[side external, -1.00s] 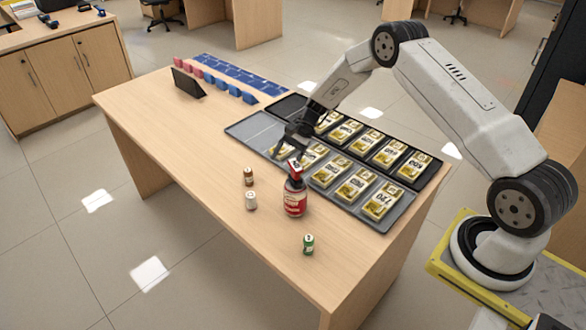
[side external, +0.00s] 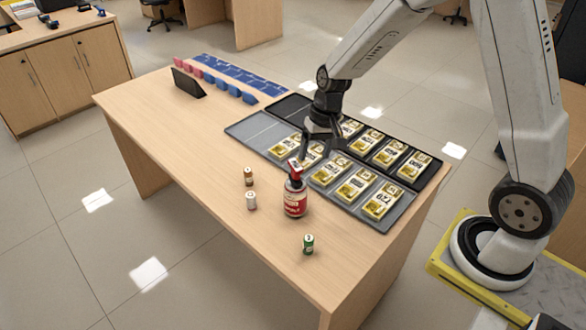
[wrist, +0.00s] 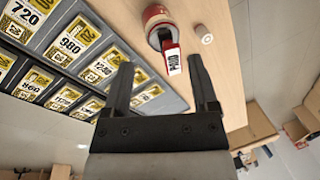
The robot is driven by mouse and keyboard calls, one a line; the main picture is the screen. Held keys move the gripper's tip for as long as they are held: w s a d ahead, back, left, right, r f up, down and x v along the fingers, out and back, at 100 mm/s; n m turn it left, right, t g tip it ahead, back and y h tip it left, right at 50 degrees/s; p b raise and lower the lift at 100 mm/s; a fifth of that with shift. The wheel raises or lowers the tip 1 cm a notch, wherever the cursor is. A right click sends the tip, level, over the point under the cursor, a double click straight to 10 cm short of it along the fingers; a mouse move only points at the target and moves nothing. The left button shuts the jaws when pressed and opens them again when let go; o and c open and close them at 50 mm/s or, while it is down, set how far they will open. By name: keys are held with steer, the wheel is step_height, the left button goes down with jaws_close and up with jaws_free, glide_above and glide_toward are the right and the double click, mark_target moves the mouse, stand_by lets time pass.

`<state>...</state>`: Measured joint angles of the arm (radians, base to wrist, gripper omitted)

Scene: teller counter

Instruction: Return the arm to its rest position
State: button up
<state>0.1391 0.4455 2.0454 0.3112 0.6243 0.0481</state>
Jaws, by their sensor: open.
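A red and white bottle (side external: 295,200) with a red top stands upright in front of the near tray. It also shows beyond the fingers in the wrist view (wrist: 157,14).
Brown, white and green cylinders (side external: 308,244) stand near the counter's front. A dark stand (side external: 188,83), pink and blue blocks (side external: 235,92) and a row of blue cards (side external: 240,75) lie at the back left. The counter's left middle is clear.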

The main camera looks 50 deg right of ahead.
steer(key=s+a+r+n+t+h, duration=0.1)
steer(key=s+n, duration=0.4)
steer(key=s, duration=0.7)
steer(key=shift+a+r+t+h, duration=0.45)
steer(key=shift+a+r, duration=0.25)
steer(key=shift+r, duration=0.25)
